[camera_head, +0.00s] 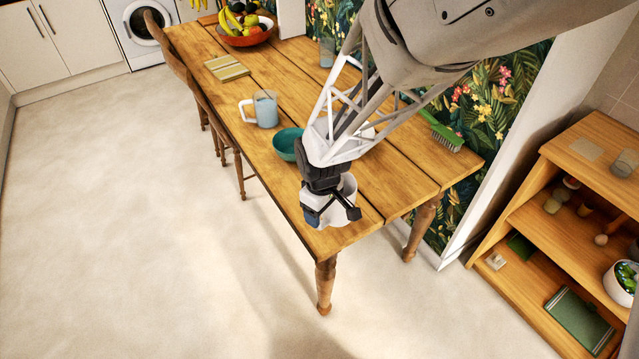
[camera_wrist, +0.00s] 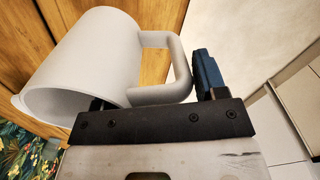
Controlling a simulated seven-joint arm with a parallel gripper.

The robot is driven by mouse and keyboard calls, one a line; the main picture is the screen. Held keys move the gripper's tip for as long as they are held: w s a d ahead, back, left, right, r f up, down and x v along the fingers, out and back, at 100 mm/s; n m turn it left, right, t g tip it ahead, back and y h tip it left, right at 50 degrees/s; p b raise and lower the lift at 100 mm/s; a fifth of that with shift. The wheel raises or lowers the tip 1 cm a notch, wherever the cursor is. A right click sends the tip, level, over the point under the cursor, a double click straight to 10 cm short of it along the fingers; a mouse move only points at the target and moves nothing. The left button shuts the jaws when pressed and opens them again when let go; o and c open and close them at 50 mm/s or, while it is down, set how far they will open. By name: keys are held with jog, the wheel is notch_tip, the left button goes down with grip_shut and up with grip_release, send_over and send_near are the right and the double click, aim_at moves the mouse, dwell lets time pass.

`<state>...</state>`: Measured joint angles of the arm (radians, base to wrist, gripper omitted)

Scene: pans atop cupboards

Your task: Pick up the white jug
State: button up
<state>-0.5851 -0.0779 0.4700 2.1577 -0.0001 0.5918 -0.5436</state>
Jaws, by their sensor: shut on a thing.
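The white jug (camera_head: 348,187) is at the near corner of the wooden table, partly hidden under my gripper (camera_head: 332,207). In the wrist view the white jug (camera_wrist: 88,60) fills the left and middle, its open mouth toward the lower left and its handle toward the right. My gripper (camera_wrist: 152,90) is shut on the jug at its handle side. The blue finger shows right of the handle; the other finger is mostly hidden by the jug. I cannot tell whether the jug's base touches the table.
A wooden shelf (camera_head: 540,215) stands right. The floor at left is clear.

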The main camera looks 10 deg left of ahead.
jog(key=shift+s+d+r, duration=0.1)
jog(key=shift+s+d, duration=0.5)
jog(key=shift+s, duration=0.4)
jog(key=shift+s+d+r, duration=0.1)
jog(key=shift+s+d, duration=0.5)
jog(key=shift+s, duration=0.35)
jog(key=shift+w, duration=0.1)
jog(key=w+a+r+n, duration=0.1)
jog(key=w+n, duration=0.3)
jog(key=w, duration=0.7)
jog(key=w+a+r+n, duration=0.1)
jog(key=w+a+n, duration=0.3)
jog(key=w, duration=0.8)
jog(key=w+a+r+n, duration=0.1)
jog(key=w+n, duration=0.3)
jog(key=w, duration=0.7)
jog(key=shift+w+a+r, duration=0.25)
jog(key=shift+a+r, duration=0.15)
jog(key=shift+a, duration=0.45)
jog(key=shift+s+a+r+t+h, duration=0.15)
jog(key=shift+s+a+t+h, duration=0.15)
jog(key=shift+a+t+h, duration=0.15)
